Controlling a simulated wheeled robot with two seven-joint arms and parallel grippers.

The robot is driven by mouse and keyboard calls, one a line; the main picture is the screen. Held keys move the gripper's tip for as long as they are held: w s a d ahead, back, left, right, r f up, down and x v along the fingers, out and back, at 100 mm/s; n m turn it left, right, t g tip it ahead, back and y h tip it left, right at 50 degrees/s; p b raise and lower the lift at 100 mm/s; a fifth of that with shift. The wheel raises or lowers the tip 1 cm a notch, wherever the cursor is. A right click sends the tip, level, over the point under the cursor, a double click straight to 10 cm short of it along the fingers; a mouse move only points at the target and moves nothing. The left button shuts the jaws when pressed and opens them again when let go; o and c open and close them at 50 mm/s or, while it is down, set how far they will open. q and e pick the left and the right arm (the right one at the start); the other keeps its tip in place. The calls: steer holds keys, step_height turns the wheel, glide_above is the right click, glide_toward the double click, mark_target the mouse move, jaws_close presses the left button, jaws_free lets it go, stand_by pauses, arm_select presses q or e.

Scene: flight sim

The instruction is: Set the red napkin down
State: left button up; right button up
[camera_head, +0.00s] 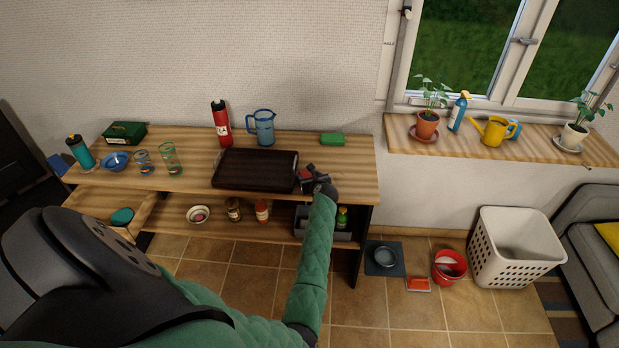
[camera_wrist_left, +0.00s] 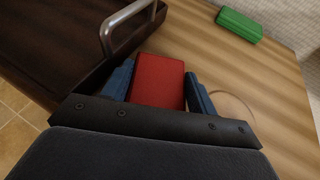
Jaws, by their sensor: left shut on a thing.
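My left gripper (camera_head: 315,180) is at the right end of the dark tray, over the wooden counter. In the left wrist view my left gripper (camera_wrist_left: 160,88) is shut on the red napkin (camera_wrist_left: 158,80), a folded red block between its two blue fingers. The red napkin (camera_head: 304,175) shows only as a small red patch in the head view, partly hidden by the gripper. I cannot tell whether it touches the counter. My right gripper is not in view.
The dark tray (camera_head: 254,154) with a metal handle (camera_wrist_left: 118,22) is close beside the gripper. A green block (camera_head: 332,139) lies behind it on the counter (camera_head: 355,175). A blue pitcher (camera_head: 262,127) and a red bottle (camera_head: 221,124) stand behind the tray. Bare counter lies right of the gripper.

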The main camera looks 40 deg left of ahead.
arm_select(q)
steer(key=shift+f, duration=0.35)
steer(key=shift+s, duration=0.1)
steer(key=o, duration=0.7)
steer(key=shift+c, duration=0.2)
steer(key=shift+d+f, duration=0.1)
steer(key=shift+f, duration=0.1)
steer(key=shift+r, duration=0.1)
